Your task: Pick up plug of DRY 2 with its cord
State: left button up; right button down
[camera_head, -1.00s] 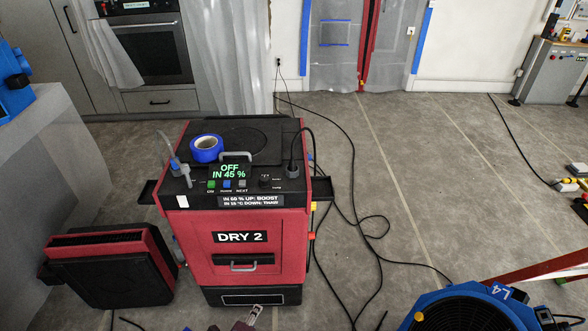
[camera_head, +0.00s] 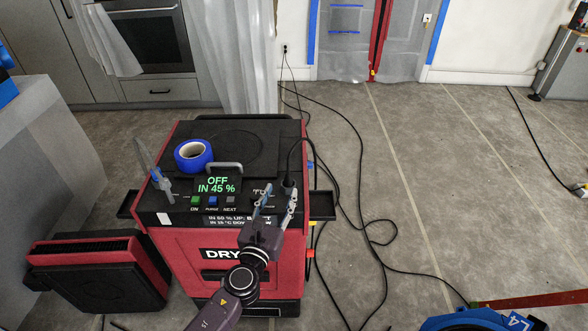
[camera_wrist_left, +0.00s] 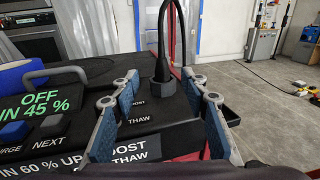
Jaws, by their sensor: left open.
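DRY 2 (camera_head: 285,262) is a red and black machine with a lit panel reading OFF IN 45 %. Its black plug (camera_head: 289,180) stands upright on the right side of its top, with the cord rising from it. In the left wrist view the plug (camera_wrist_left: 162,66) is straight ahead, with the cord (camera_wrist_left: 183,28) looping up and over to the right. My left gripper (camera_head: 280,190) is open and empty over the front right of the top. In the left wrist view its fingers (camera_wrist_left: 160,80) point at the plug, which appears between and beyond the tips. My right gripper is not seen.
A blue tape roll (camera_head: 193,154) and a grey handle (camera_head: 225,166) are on the machine's top. A red and black unit (camera_head: 100,275) leans at the left. Black cords (camera_head: 362,190) lie on the floor at the right. A blue round machine (camera_head: 480,321) is at the lower right.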

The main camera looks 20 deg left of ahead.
aim_at(287, 180)
pick_arm(q)
jog(key=shift+w+r, duration=0.2)
jog(key=shift+w, duration=0.1)
jog(key=w, duration=0.3)
jog(key=shift+d+r, duration=0.1)
jog(key=shift+r, duration=0.05)
jog(key=w, duration=0.2)
jog(key=shift+w, duration=0.35)
jog(key=shift+w+f, duration=0.2)
jog(key=shift+w, duration=0.4)
grip_shut()
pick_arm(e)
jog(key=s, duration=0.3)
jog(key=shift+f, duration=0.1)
